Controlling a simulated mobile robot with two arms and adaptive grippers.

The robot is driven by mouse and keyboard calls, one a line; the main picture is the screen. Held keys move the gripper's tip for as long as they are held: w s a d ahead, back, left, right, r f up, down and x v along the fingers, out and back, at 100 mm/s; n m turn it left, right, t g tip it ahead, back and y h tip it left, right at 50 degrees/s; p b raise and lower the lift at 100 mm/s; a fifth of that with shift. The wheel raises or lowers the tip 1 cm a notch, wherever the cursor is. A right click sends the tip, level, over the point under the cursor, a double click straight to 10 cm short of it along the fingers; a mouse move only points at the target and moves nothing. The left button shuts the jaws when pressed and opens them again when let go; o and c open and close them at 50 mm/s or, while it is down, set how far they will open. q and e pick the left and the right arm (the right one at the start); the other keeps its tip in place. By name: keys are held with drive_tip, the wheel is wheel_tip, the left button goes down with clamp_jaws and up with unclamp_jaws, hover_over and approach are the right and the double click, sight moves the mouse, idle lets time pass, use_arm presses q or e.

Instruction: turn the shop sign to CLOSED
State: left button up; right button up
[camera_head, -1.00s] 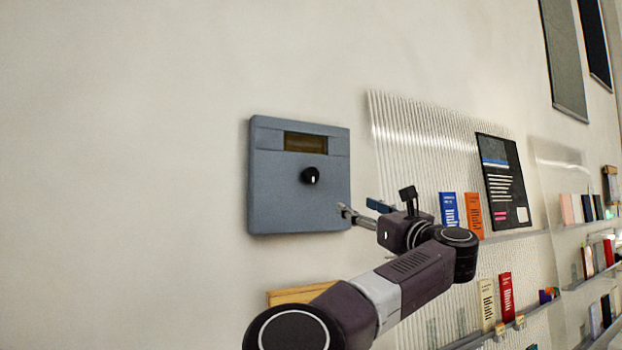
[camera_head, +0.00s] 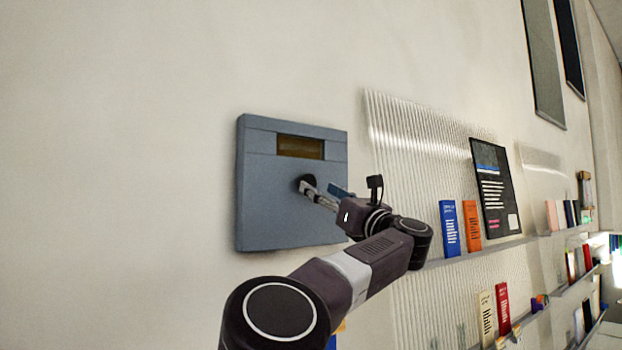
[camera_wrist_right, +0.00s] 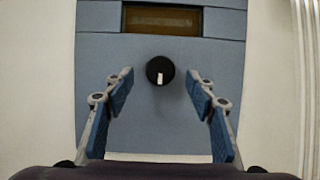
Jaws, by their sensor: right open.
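The shop sign is a blue-grey square panel (camera_head: 265,215) on the wall, with a dark brownish window (camera_head: 300,146) near its top. No wording can be read in the window. A black round knob (camera_head: 305,182) sits below the window; the wrist view shows the knob (camera_wrist_right: 160,70) with a white mark at its lower part. My right gripper (camera_head: 308,188) is at the knob in the head view, partly covering it. In the wrist view my right gripper (camera_wrist_right: 160,88) is open, its blue-padded fingers apart on either side below the knob, not touching it. My left gripper is not in view.
A ribbed clear panel (camera_head: 410,130) is on the wall to the right. Shelves there hold a blue book (camera_head: 449,228), an orange book (camera_head: 471,225) and a black poster (camera_head: 496,187). The wall left of the sign is bare.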

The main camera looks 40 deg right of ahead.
sight(310, 183)
drive_tip(key=p+x, duration=0.1)
drive_tip(key=x, duration=0.2)
drive_tip(key=shift+f+p+x, duration=0.2)
drive_tip(key=shift+p+x, duration=0.55)
drive_tip(key=shift+x, duration=0.2)
drive_tip(key=shift+c, duration=0.2)
drive_tip(key=shift+w, duration=0.1)
drive_tip(key=shift+c, duration=1.3)
drive_tip(key=c, duration=0.8)
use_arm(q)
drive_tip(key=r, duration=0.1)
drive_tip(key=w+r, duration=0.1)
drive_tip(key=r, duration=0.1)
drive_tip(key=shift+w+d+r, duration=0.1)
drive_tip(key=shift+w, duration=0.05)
use_arm(e)
drive_tip(key=shift+f, duration=0.1)
